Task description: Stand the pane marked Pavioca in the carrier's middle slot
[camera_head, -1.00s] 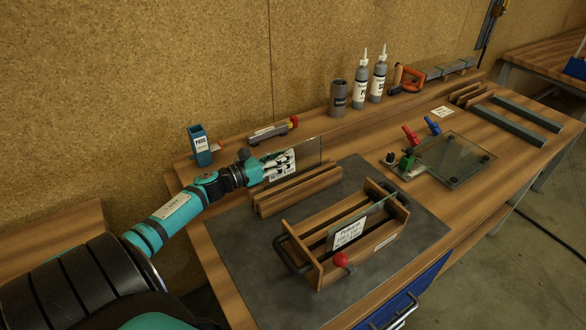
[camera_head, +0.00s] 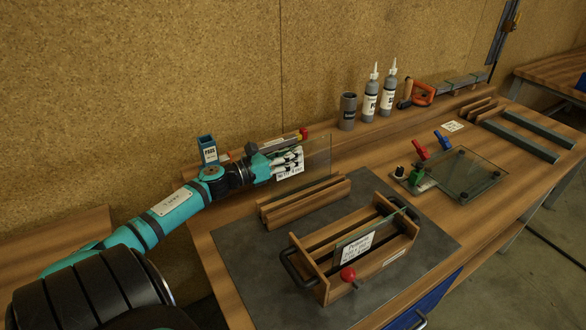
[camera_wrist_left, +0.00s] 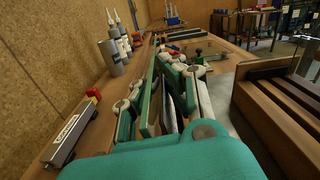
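My left gripper (camera_head: 290,163) is shut on an upright glass pane (camera_head: 319,156) and holds it above and behind the wooden rack (camera_head: 304,203). The pane's white label is partly covered by the fingers, and I cannot read its name. In the left wrist view the pane's green edge (camera_wrist_left: 150,95) runs between the fingers (camera_wrist_left: 157,98). The wooden carrier (camera_head: 320,290) stands on the dark mat with its slots facing up. Another labelled pane (camera_head: 357,247) stands in it towards the front; its print is too small to read surely. My right gripper is not in view.
A grey-and-red tool (camera_head: 280,142) and a blue holder (camera_head: 207,148) stand behind my gripper. A glass plate with clamps (camera_head: 460,176) lies to the right. Bare mat (camera_head: 250,265) lies left of the carrier.

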